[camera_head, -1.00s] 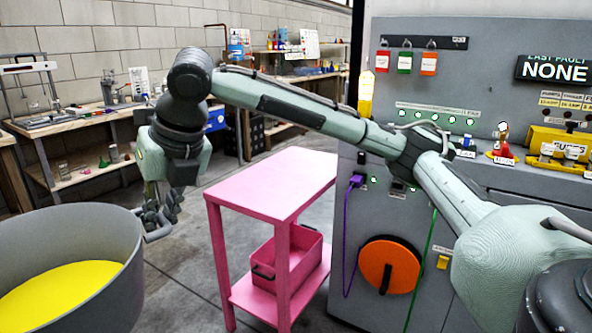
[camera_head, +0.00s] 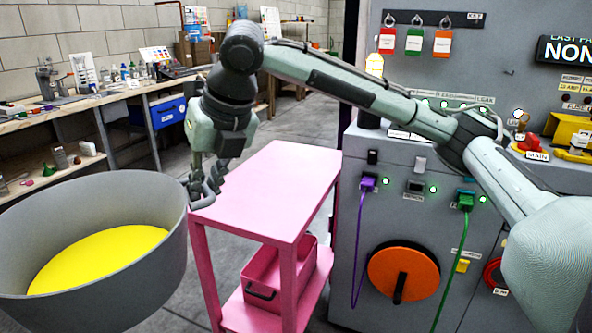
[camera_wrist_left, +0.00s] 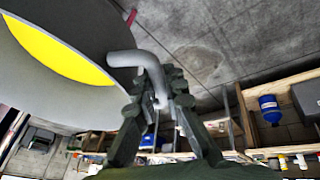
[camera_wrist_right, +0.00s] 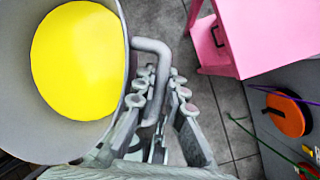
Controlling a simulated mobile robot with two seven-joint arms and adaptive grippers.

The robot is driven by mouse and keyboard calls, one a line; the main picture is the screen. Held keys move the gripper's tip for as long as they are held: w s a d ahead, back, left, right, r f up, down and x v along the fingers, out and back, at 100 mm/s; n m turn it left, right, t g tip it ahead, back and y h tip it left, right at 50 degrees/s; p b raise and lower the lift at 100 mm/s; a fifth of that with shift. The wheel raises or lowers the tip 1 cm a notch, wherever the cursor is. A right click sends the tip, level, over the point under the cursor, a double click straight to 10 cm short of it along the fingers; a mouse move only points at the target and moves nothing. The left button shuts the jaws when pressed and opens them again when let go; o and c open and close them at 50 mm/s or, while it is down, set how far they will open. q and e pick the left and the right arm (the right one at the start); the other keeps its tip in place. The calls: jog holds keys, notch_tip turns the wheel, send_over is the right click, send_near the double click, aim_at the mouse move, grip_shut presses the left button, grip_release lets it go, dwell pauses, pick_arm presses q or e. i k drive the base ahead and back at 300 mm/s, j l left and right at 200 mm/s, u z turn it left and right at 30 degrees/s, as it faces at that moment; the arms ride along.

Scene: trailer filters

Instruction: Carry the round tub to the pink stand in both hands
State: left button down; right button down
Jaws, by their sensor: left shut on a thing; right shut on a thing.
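The round tub (camera_head: 90,297) is a large grey bowl with a yellow bottom inside, at the lower left of the head view. My right gripper (camera_head: 205,192) is shut on the tub's right handle (camera_wrist_right: 152,48), a grey bar on its outer wall. The tub's left handle (camera_wrist_left: 140,58) shows in the left wrist view, with my left gripper (camera_wrist_left: 158,98) shut on it. My left arm is outside the head view. The tub is held up and looks about level. The pink stand (camera_head: 275,185) is just right of the tub and its flat top is bare.
A pink bin (camera_head: 270,283) sits on the stand's lower shelf. A grey machine panel (camera_head: 440,230) with purple and green cables and an orange dial (camera_head: 403,273) stands right of the stand. A cluttered workbench (camera_head: 120,105) lines the back wall.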

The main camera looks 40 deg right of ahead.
aim_at(272, 195)
jog(key=i+z, duration=0.5)
jog(key=i+j+z, duration=0.15)
jog(key=i+z, duration=0.2)
jog(key=z, duration=0.15)
jog(key=i+j+z, duration=0.35)
jog(key=z, duration=0.15)
jog(key=i, duration=0.05)
